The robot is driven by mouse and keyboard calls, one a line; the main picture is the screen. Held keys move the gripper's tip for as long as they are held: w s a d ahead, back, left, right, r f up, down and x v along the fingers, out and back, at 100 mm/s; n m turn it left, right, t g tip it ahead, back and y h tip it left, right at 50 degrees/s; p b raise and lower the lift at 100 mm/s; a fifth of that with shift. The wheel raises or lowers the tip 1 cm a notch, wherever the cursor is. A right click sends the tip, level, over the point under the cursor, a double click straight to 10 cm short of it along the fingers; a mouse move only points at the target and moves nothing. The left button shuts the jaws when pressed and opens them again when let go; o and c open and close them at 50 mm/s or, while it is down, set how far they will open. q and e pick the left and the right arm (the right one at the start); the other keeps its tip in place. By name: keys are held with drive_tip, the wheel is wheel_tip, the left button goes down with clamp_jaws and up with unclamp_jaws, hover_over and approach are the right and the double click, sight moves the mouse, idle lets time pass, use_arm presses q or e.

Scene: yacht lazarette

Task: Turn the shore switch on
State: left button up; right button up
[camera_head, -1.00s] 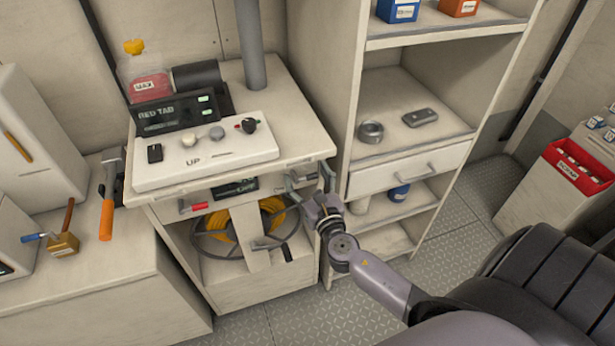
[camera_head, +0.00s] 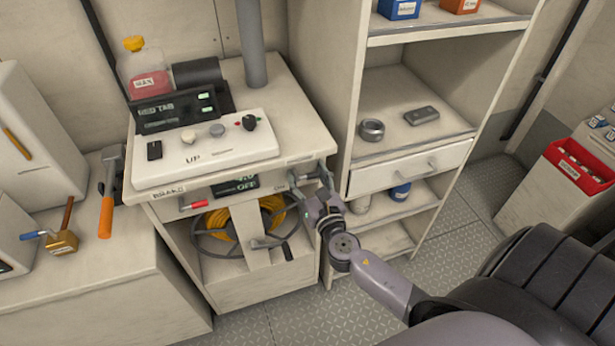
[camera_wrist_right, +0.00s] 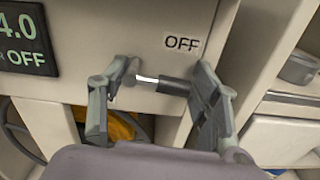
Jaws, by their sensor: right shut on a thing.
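The shore switch (camera_wrist_right: 172,86) is a small lever with a dark grip and a pale metal shaft on the front panel under the worktop. In the wrist view it lies roughly level, below and left of an OFF label (camera_wrist_right: 182,43). A dark display (camera_wrist_right: 28,45) left of it shows OFF in green; it also shows in the head view (camera_head: 236,186). My right gripper (camera_head: 310,179) is at the panel's right end, shut on the lever, with a finger at either end of it in the wrist view (camera_wrist_right: 160,88). My left gripper is out of view.
A red-handled lever (camera_head: 207,204) under a BRAKE label sits left on the same panel. Below are a yellow hose reel (camera_head: 225,228) and a crank (camera_head: 270,242). A shelf unit with a drawer (camera_head: 410,168) stands close right of my gripper.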

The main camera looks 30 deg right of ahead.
drive_tip(key=m+b, duration=0.1)
drive_tip(key=f+m+b, duration=0.1)
drive_tip(key=m, duration=0.1)
drive_tip(key=m+b, duration=0.1)
drive_tip(key=m, duration=0.1)
drive_tip(key=shift+a+f+b, duration=0.1)
drive_tip(key=shift+f+b, duration=0.15)
drive_tip(key=shift+b, duration=0.05)
drive_tip(key=m, duration=0.1)
drive_tip(key=m+b, duration=0.1)
drive_tip(key=m, duration=0.1)
drive_tip(key=shift+a+f, duration=0.15)
drive_tip(key=shift+f, duration=0.15)
drive_tip(key=m, duration=0.1)
drive_tip(key=m+b, duration=0.1)
drive_tip(key=shift+w+a+f+m+b, duration=0.1)
drive_tip(key=shift+a+f+m+b, duration=0.1)
drive_tip(key=shift+a+m+b, duration=0.15)
drive_tip(key=m, duration=0.3)
drive_tip(key=shift+w+a+f+b, duration=0.1)
drive_tip(key=shift+a+f+b, duration=0.05)
drive_tip(key=shift+a+b, duration=0.25)
drive_tip(key=shift+a+f+m, duration=0.1)
drive_tip(key=shift+a+m, duration=0.05)
drive_tip(key=shift+m, duration=0.75)
drive_tip(key=shift+a+m, duration=0.15)
drive_tip(key=shift+m, duration=0.7)
drive_tip(key=o, duration=0.9)
drive_tip(key=shift+w, duration=0.1)
drive_tip(key=shift+o, duration=1.2)
